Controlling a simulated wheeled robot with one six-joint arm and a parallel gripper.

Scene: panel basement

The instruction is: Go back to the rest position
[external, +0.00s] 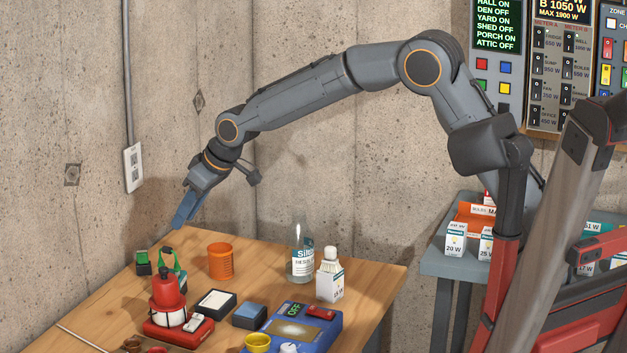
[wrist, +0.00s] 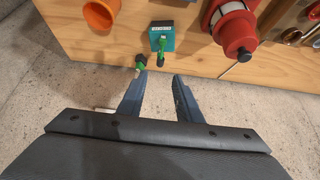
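My gripper (external: 183,212) is at the end of the outstretched arm, above the far left edge of the wooden table (external: 120,293). In the wrist view its two fingers (wrist: 160,88) stand apart with nothing between them, at the table edge. A small green-tipped item (wrist: 140,62) lies near the left fingertip; I cannot tell whether they touch. A teal block with a green part (wrist: 162,38) stands just beyond the fingertips.
An orange cup (external: 220,262), a red lantern-like item (external: 167,290), a glass bottle (external: 301,255) and a blue device (external: 300,328) stand on the table. A concrete wall (external: 60,120) rises behind. A grey bench (external: 450,262) with small boxes is at right.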

